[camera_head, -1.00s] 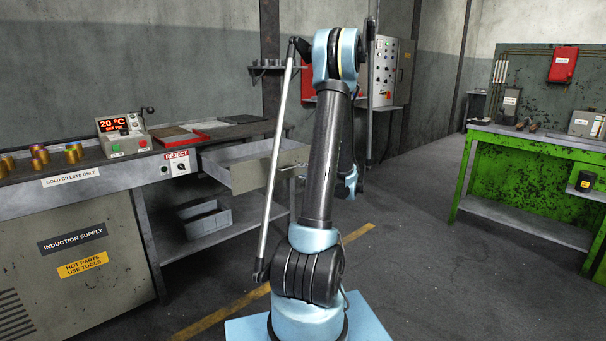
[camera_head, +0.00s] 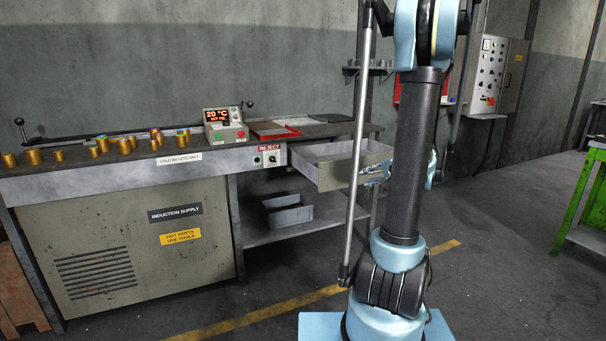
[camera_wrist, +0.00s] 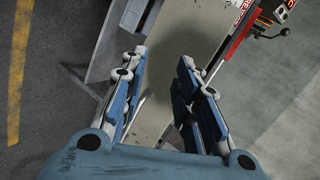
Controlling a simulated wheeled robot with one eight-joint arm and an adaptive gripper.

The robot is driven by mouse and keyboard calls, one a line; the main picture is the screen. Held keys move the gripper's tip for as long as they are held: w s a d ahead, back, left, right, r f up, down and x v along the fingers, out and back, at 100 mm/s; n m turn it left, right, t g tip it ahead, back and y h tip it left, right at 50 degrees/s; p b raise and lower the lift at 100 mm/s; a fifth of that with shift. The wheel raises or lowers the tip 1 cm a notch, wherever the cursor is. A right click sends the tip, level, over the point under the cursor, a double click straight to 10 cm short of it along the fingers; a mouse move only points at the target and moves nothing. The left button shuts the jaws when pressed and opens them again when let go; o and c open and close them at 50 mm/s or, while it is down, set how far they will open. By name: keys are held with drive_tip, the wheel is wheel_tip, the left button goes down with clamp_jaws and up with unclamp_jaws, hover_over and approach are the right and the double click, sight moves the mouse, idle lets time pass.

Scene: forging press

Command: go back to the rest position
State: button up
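My gripper (camera_wrist: 160,75) shows in the wrist view with its two blue-padded fingers spread apart and nothing between them. A beige surface lies beyond the fingers, with the floor and its yellow line to the left. In the head view my gripper (camera_head: 374,172) is small and partly hidden behind my arm. It appears near the front of the pulled-out drawer (camera_head: 340,172); I cannot tell whether it touches it. My arm stands raised at the right of centre in the head view.
The induction supply bench (camera_head: 120,185) carries several brass-coloured billets (camera_head: 124,146) and a temperature display box (camera_head: 225,127). A grey bin (camera_head: 288,212) sits on the lower shelf. A control cabinet (camera_head: 495,75) hangs on the wall. A green table (camera_head: 590,205) stands at right. Floor between is clear.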

drive_tip(key=s+a+f+n+g+h, duration=0.1)
drive_tip(key=s+a+n+g, duration=0.3)
drive_tip(key=s, duration=0.5)
drive_tip(key=s+a+n+g+h, duration=0.1)
drive_tip(key=s+a, duration=0.5)
drive_tip(key=s, duration=0.3)
drive_tip(key=s+d+f+n+g+h, duration=0.1)
drive_tip(key=s+f+n+h, duration=0.1)
drive_tip(key=s, duration=0.7)
drive_tip(key=s+d+f+n+g+h, duration=0.1)
drive_tip(key=s+f, duration=0.3)
drive_tip(key=s, duration=0.6)
drive_tip(key=shift+d+n+g+h, duration=0.2)
drive_tip(key=shift+n+g+h, duration=0.3)
drive_tip(key=shift+n+h, duration=0.3)
drive_tip(key=shift+w+f, duration=0.15)
drive_tip(key=shift+w, duration=0.35)
